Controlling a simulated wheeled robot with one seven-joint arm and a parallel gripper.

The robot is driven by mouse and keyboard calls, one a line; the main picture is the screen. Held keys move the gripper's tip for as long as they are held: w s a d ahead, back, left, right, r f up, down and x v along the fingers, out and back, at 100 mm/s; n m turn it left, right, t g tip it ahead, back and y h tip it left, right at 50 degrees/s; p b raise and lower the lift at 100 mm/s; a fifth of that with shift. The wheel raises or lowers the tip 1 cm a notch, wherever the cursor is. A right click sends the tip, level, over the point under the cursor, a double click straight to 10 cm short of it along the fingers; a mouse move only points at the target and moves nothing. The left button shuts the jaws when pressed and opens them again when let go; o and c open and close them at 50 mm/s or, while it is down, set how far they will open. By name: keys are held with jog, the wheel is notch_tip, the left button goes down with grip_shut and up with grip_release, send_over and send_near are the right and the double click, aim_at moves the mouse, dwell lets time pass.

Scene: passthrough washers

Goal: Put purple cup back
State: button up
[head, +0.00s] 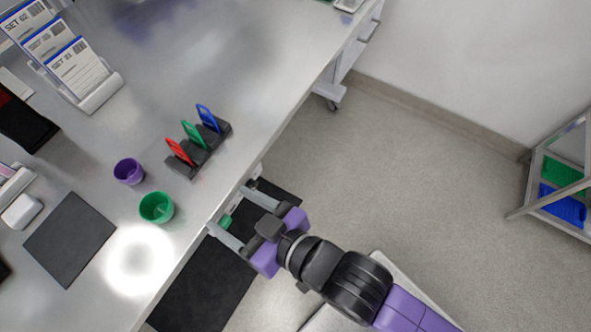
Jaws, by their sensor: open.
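The purple cup (128,171) stands upright on the steel table (245,60), up and to the left of a green cup (156,207). The two cups are close together. My gripper (231,204) is at the table's front edge, to the right of both cups, with its two fingers spread apart. The fingers point toward the table. A small green thing (225,221) shows near the lower finger; I cannot tell what it is. The purple cup is apart from my gripper, and nothing hides it.
A dark rack (187,171) holds red, green and blue upright pieces above the cups. A dark square mat (69,240) lies at lower left. Card holders (97,94) stand at upper left. A shelf (540,190) with green and blue bins is at far right.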

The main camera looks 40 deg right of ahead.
jog(key=s+d+r+h, duration=0.1)
jog(key=s+d, duration=0.5)
jog(key=s, duration=0.3)
jog(key=s+d+r+m+t+h, duration=0.1)
jog(key=s+d+h, duration=0.1)
jog(key=s+d, duration=0.5)
jog(key=shift+s+d+r, duration=0.25)
jog(key=shift+s+d, duration=0.05)
jog(key=shift+s, duration=0.85)
jog(key=shift+c, duration=0.5)
